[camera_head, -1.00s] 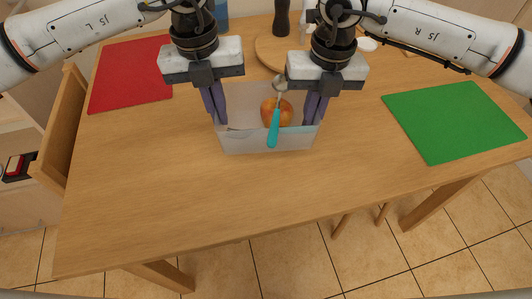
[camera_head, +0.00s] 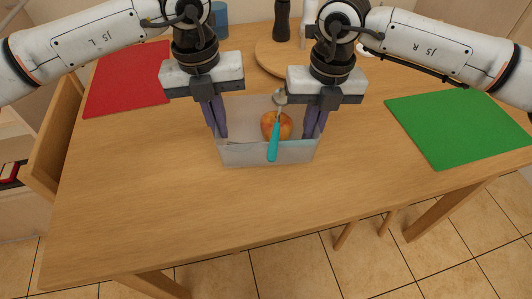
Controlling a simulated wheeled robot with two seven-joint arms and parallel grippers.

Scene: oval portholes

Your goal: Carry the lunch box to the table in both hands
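The lunch box (camera_head: 268,155) is a pale, translucent open box over the middle of the wooden table (camera_head: 190,210). It looks level. An orange-red apple (camera_head: 270,122) and a spoon with a teal handle (camera_head: 273,143) are in it; the spoon leans upright against the apple. My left gripper (camera_head: 217,120) has its purple fingers close together at the box's left wall. My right gripper (camera_head: 315,122) has its fingers the same way at the right wall. Both appear shut on the walls. I cannot tell whether the box's underside touches the table.
A red mat (camera_head: 128,80) lies at the table's left and a green mat (camera_head: 460,128) at its right. A round wooden board (camera_head: 270,60) and a dark mill (camera_head: 282,20) stand behind the box. The table's front is clear.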

